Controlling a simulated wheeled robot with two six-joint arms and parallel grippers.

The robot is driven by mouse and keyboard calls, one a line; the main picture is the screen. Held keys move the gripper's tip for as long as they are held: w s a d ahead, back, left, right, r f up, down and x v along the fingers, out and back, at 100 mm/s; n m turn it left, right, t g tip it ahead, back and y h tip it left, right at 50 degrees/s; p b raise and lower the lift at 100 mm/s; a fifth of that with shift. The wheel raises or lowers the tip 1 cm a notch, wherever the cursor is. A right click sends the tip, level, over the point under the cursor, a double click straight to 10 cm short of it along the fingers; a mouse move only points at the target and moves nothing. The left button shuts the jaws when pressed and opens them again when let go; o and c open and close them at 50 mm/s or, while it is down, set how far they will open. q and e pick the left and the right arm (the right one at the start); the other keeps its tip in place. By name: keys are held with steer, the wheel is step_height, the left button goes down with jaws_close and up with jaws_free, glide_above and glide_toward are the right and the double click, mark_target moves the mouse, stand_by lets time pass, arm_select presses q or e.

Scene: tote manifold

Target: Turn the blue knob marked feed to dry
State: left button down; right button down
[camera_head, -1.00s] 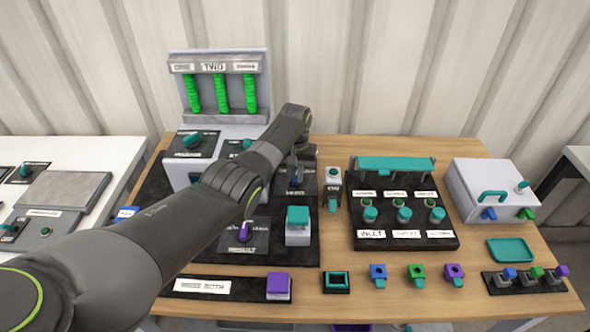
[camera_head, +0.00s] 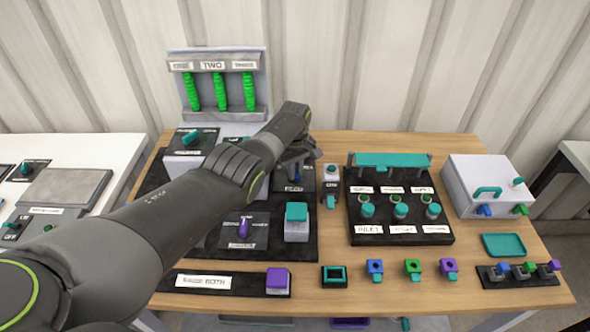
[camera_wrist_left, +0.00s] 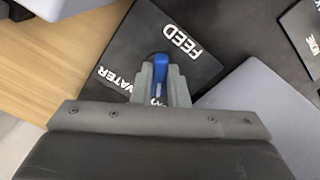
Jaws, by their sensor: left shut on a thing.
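The blue knob (camera_wrist_left: 160,68) stands on a dark plate marked FEED (camera_wrist_left: 180,45) in the left wrist view. A second white label on that plate reads WATER; a label nearer the gripper is mostly hidden by the fingers. My left gripper (camera_wrist_left: 160,90) is shut on the knob, with one grey finger on each side of it. In the head view my left gripper (camera_head: 297,158) reaches down over the dark panel, and its wrist and fingers hide most of the knob. The dry label cannot be read. My right gripper is not in view.
On the dark panel near my left arm are a purple knob (camera_head: 243,226) and a teal button block (camera_head: 296,214). A teal switch (camera_head: 331,200) stands to the right. A display with green columns (camera_head: 220,92) rises behind.

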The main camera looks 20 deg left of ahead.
arm_select(q)
steer(key=shift+w+r, duration=0.1)
stand_by(0.5)
steer(key=c, duration=1.4)
jaws_free()
steer(key=shift+c, duration=0.2)
step_height(320, 180, up, 6)
steer(key=shift+f+p, duration=0.25)
steer(key=shift+p, duration=1)
step_height(320, 180, up, 12)
steer(key=b, duration=0.1)
